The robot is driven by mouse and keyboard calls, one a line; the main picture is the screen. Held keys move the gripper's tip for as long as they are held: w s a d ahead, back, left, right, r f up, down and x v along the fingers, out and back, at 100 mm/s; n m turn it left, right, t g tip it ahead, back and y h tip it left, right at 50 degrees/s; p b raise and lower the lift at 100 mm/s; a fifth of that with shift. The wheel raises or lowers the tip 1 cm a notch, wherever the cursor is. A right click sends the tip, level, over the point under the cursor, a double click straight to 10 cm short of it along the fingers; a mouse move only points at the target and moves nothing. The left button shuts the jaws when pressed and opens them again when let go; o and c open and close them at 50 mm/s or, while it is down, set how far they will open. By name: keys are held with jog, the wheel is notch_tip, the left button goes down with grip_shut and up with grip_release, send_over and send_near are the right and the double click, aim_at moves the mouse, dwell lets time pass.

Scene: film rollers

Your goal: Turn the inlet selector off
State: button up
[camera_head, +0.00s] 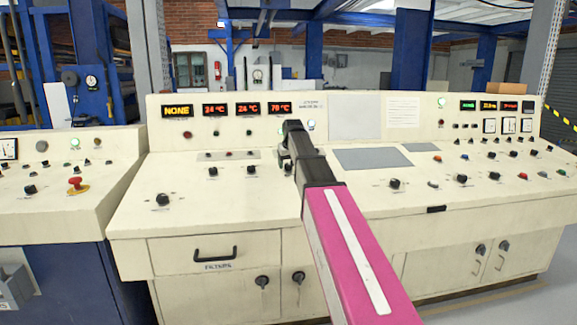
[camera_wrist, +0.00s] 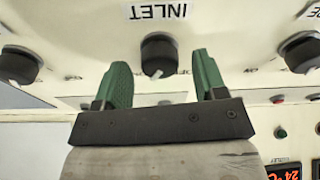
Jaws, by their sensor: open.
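The inlet selector (camera_wrist: 158,52) is a round black knob under an upside-down INLET label at the top of the wrist view. A small white mark on it shows at its lower edge. My gripper (camera_wrist: 161,64) is open, with one green finger on each side of the knob and a visible gap on both sides. In the head view my gripper (camera_head: 286,156) is over the sloped panel of the cream console (camera_head: 270,210), and my arm hides the selector there.
In the wrist view, other black knobs stand to the left (camera_wrist: 19,65) and right (camera_wrist: 301,52). In the head view, red displays (camera_head: 247,109) sit on the console's upright panel. A drawer handle (camera_head: 215,254) and cabinet keys stick out below.

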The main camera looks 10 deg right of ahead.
jog(key=shift+w+f, duration=0.2)
jog(key=shift+f, duration=0.3)
jog(key=c, duration=0.9)
jog(key=shift+n, duration=0.3)
jog(key=n, duration=0.5)
jog(key=shift+g+y, duration=0.3)
jog(key=shift+y, duration=0.1)
jog(key=n, duration=0.6)
jog(key=shift+g+y, duration=0.3)
jog(key=shift+n, duration=0.4)
